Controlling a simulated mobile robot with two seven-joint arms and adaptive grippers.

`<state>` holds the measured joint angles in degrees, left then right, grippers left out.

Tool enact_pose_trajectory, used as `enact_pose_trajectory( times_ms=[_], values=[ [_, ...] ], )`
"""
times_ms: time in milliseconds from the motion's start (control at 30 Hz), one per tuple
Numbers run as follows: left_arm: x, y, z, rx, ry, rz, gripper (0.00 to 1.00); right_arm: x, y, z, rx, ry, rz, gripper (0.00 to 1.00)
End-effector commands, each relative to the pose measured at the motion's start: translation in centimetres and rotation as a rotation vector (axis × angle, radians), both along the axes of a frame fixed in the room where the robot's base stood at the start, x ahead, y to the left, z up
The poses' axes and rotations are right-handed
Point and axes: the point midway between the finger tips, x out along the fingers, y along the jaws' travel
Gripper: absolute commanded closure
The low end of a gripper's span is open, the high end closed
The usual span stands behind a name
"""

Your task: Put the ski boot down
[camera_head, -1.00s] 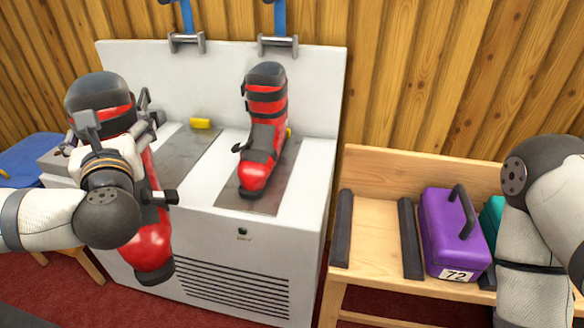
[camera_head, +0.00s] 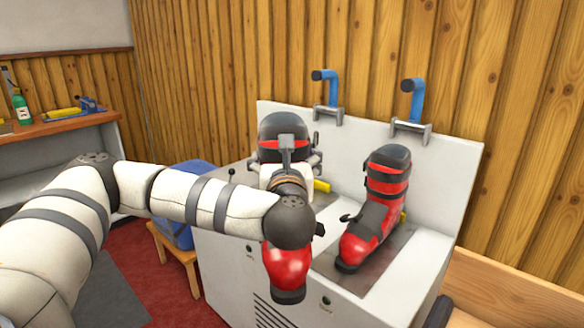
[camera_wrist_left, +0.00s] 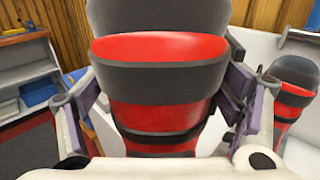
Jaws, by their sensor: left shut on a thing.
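A red and black ski boot (camera_head: 288,268) is held in my left gripper (camera_head: 288,170), toe pointing toward the camera, at the left front of the white bench (camera_head: 225,250). In the left wrist view the boot's cuff (camera_wrist_left: 160,80) fills the middle, with a finger against each side. My right gripper is not in view.
Two blue levers (camera_head: 325,90) (camera_head: 413,98) rise from clamps on the bench's back panel. A blue container (camera_head: 180,210) stands on a wooden stool at left. A wooden workbench (camera_head: 55,122) is at the far left. A wooden bench (camera_head: 500,285) is at lower right.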

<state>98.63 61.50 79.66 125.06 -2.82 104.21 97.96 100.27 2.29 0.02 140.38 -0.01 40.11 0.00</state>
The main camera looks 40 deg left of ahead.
Motion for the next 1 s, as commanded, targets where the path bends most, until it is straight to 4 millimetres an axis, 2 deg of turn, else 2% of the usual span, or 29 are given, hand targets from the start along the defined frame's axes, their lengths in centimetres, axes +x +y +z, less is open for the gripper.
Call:
enact_pose_trajectory(
  times_ms=[367,500,633,867,1000],
  values=[
    [7.0,-0.6,-3.4,0.001,0.001,0.001,0.77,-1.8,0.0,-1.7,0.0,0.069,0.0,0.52],
    [8.9,-0.8,-6.0,0.001,0.002,0.001,0.77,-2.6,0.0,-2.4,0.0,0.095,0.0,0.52],
    [10.4,-0.9,-7.5,0.001,-0.002,0.001,0.77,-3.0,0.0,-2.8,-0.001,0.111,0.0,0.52],
    [11.6,-1.0,-8.8,0.001,-0.006,0.0,0.77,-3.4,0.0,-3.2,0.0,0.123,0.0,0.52],
    [11.6,-1.1,-11.0,0.001,-0.003,0.0,0.77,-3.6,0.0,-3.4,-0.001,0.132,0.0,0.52]
  ],
)
